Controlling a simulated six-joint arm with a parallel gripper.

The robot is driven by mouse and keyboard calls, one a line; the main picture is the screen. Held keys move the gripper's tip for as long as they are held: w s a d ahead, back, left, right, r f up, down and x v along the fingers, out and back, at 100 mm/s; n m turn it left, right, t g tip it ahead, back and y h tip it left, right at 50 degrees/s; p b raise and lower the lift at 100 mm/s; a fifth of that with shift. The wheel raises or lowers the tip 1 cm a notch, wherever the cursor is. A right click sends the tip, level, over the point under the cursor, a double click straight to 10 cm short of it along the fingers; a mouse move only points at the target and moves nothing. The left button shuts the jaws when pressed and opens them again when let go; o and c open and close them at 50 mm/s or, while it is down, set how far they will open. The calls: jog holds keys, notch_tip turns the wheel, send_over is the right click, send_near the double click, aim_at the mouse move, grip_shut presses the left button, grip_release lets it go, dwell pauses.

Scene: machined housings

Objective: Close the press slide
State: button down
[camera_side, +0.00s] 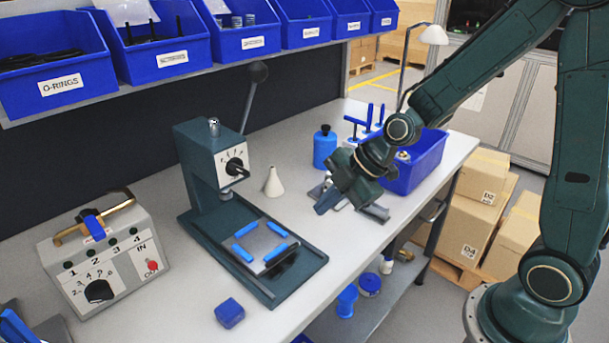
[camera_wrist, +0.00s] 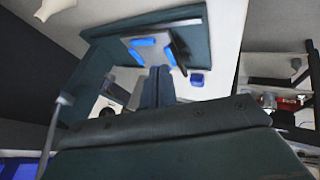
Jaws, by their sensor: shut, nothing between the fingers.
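The dark green press (camera_side: 205,165) stands on the bench, with its head at the back left of its base (camera_side: 300,265). The slide (camera_side: 263,245) is a grey plate with blue pads on the base, out in front of the head rather than under it. The slide also shows in the wrist view (camera_wrist: 150,49), beyond my fingers. My gripper (camera_side: 325,206) is above the bench, right of the press and apart from it. Its dark blue-grey fingers are together and empty in the wrist view (camera_wrist: 158,70). The contact between slide and base is too small to tell.
A white cone (camera_side: 273,182) and blue bottle (camera_side: 324,147) stand behind the press. A blue bin (camera_side: 420,165) is near my arm. A blue block (camera_side: 229,313) lies in front of the base. A control box (camera_side: 102,258) is at left. The press lever (camera_side: 252,95) rises high.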

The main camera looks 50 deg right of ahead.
aim_at(284, 241)
jog(key=shift+w+f, duration=0.1)
jog(key=shift+x, duration=4.85)
jog(key=shift+w, duration=6.05)
jog(key=v, duration=1)
jog(key=shift+s, duration=0.15)
